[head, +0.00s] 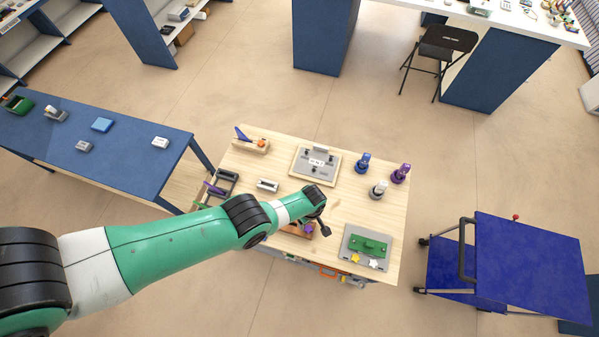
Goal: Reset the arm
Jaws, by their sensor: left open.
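My left arm comes in from the lower left and reaches over the wooden table (345,225). My left gripper (323,230) is small and dark in this view, above the middle of the table, and open. No object shows between its fingers. Part of an orange-brown item with something purple (309,228) shows just beside the gripper and is partly hidden by the arm. My right gripper does not show.
On the table stand a grey plate fixture (316,162), blue (363,163), white (378,190) and purple (400,174) upright items, and a grey board with a green piece (368,246). A blue cart (530,260) stands right, a blue bench (130,150) left.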

